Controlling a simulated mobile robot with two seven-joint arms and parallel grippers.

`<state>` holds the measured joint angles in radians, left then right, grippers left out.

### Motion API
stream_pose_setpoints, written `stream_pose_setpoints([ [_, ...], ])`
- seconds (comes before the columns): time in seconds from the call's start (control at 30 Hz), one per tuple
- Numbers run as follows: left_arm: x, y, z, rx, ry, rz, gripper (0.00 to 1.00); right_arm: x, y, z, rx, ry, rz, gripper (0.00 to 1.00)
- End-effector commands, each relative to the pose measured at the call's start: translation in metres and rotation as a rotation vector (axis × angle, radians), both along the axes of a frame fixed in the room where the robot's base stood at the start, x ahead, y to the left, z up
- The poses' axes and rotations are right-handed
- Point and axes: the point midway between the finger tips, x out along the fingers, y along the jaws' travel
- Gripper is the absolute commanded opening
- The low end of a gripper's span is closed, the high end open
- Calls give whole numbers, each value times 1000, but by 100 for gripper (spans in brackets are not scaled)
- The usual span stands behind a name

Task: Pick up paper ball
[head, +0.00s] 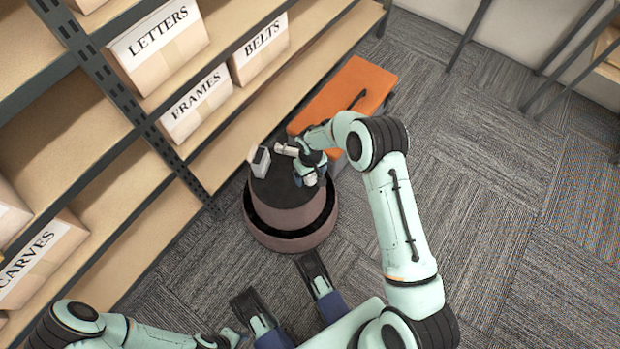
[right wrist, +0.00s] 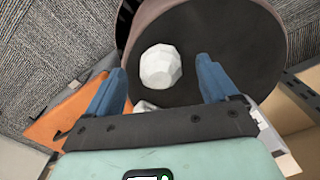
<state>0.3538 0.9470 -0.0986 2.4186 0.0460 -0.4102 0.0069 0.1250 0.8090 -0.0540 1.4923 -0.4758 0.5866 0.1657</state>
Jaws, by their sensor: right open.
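The white, faceted paper ball (right wrist: 160,67) rests on the dark round top of a brownish round stand. In the head view the ball (head: 311,180) shows as a small pale patch at my right gripper (head: 312,176). In the right wrist view my right gripper (right wrist: 165,82) is open, with its two blue fingers apart. The ball appears between and a little beyond the fingertips, with clear gaps on both sides. My left arm comes in at the bottom left of the head view. Its gripper end (head: 234,337) is small and partly hidden, so its jaws cannot be made out.
The round stand (head: 264,228) carries a small grey-white box (head: 260,163) at its left and a whitish cylinder (head: 287,150) near its back. An orange-topped bench (head: 345,88) stands behind. Shelving with labelled boxes (head: 195,103) lines the left. Carpet (head: 500,200) on the right is clear.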

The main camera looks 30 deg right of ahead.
Motion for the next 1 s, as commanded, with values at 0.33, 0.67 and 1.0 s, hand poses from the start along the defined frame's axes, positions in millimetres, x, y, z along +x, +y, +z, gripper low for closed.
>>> stream_pose_setpoints([
  [0.33, -7, 1, -2, -1, 23, 2, 43, 0, 0, -10, 0, -1, -1, 74],
  [0.67, -6, 1, -2, -2, 21, 1, 43, 0, 0, -10, 0, -1, 0, 27],
  [1.0, -2, 0, 0, 0, 7, 0, 43, 0, 0, -2, 0, -1, 0, 27],
])
